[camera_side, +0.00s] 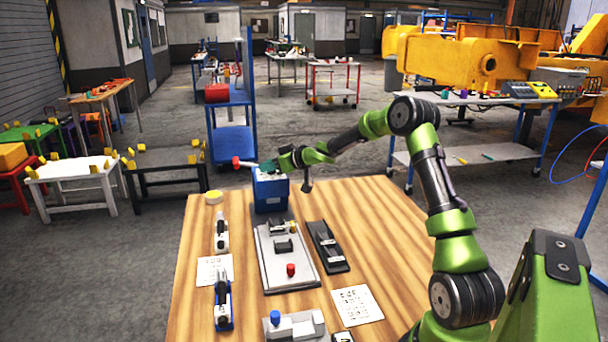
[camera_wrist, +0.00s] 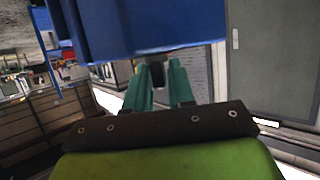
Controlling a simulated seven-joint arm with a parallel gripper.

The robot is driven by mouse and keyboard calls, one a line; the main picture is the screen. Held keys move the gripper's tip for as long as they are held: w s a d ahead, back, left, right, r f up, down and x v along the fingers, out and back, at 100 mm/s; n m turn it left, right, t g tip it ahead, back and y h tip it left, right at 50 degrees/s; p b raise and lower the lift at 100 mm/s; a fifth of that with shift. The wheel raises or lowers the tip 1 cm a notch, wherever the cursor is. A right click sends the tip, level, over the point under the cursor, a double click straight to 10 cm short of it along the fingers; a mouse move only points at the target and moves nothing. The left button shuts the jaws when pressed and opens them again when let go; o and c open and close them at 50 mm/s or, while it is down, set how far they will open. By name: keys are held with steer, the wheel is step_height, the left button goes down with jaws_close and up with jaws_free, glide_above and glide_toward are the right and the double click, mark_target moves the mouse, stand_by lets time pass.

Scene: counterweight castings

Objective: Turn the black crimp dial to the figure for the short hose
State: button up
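A blue crimping machine (camera_side: 271,194) stands at the far end of the wooden table. A red-tipped bar (camera_side: 245,163) sticks out at its upper left. My gripper (camera_side: 268,167) is at the top of the machine. In the wrist view the blue housing (camera_wrist: 150,25) fills the top. My two teal fingers (camera_wrist: 160,72) stand apart there, with a small black part (camera_wrist: 157,74) between their tips, possibly the black dial. I cannot tell whether the fingers touch it. The dial's figures are not readable in either view.
Two printed cards lie on the table, one at left (camera_side: 214,270) and one at right (camera_side: 357,306). A grey plate (camera_side: 287,262) with fittings, a black rail (camera_side: 327,246), hand tools (camera_side: 222,302) and a yellow disc (camera_side: 214,197) lie around.

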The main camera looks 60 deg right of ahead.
steer(key=shift+o, duration=1)
steer(key=v, duration=1.7)
steer(key=s+d+m+g+h, duration=0.2)
steer(key=s+d+m+h, duration=0.1)
steer(key=d+h, duration=0.2)
steer(key=s+a+m+g+h, duration=0.2)
steer(key=s+a+m+g, duration=0.1)
steer(key=a, duration=0.1)
steer(key=s+a+y, duration=0.3)
steer(key=s+a, duration=0.1)
steer(key=a, duration=0.7)
steer(key=s+a+r+n+g+y, duration=0.1)
steer(key=s+a+y, duration=0.2)
steer(key=a, duration=0.8)
steer(key=s+a+n+y, duration=0.1)
steer(key=s+a+y, duration=0.2)
steer(key=s+a, duration=0.3)
steer(key=a, duration=0.4)
steer(key=shift+a+r, duration=0.3)
steer(key=shift+a, duration=0.1)
